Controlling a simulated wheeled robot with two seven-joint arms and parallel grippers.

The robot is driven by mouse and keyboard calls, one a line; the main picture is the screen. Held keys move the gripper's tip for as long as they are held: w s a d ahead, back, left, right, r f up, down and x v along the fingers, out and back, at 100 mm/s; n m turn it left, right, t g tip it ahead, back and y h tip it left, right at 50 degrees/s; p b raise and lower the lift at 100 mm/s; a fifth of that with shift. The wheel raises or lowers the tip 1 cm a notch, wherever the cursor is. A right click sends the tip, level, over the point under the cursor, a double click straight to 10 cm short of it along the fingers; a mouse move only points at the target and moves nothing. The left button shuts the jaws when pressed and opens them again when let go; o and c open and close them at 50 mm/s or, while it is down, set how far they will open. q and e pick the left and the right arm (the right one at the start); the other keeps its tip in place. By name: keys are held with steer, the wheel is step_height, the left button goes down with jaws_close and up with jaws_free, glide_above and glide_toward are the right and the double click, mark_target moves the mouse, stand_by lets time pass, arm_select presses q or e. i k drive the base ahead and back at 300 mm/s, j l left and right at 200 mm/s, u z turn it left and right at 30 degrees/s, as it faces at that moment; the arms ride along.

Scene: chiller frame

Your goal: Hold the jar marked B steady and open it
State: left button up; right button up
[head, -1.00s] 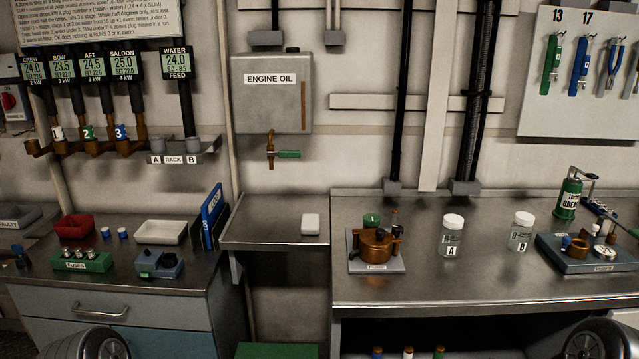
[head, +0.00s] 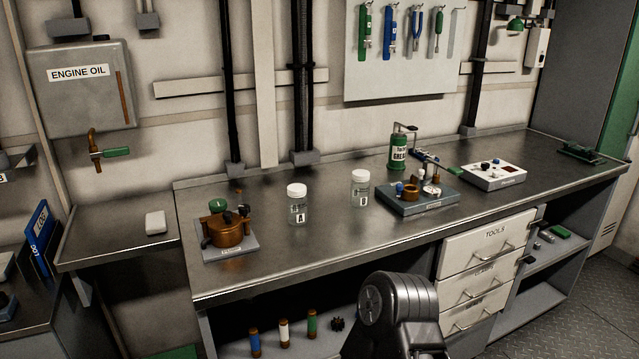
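The jar marked B (head: 360,190) is clear glass with a white lid (head: 360,175), which sits on it. It stands upright on the metal workbench (head: 290,255), left of the blue-grey fixture. A similar jar marked A (head: 297,207), also white-lidded, stands upright to its left. Nothing touches either jar. Neither of my grippers is in view. A dark rounded part of my own arm shows at the bottom, in front of the bench.
A copper pump on a grey plate (head: 229,250) stands left of the jars. The blue-grey fixture (head: 418,199) and the green grease can (head: 398,153) stand right of jar B. A white box (head: 492,175) is farther right. The bench front between is clear.

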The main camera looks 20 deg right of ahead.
mark_target(359, 190)
steer(key=l+z, duration=0.1)
steer(key=l, duration=0.3)
steer(key=i+l, duration=0.15)
steer(key=l, duration=0.2)
steer(key=i+l+z, duration=0.15)
steer(key=l, duration=0.65)
steer(key=i+l+z, duration=0.15)
steer(key=l, duration=0.2)
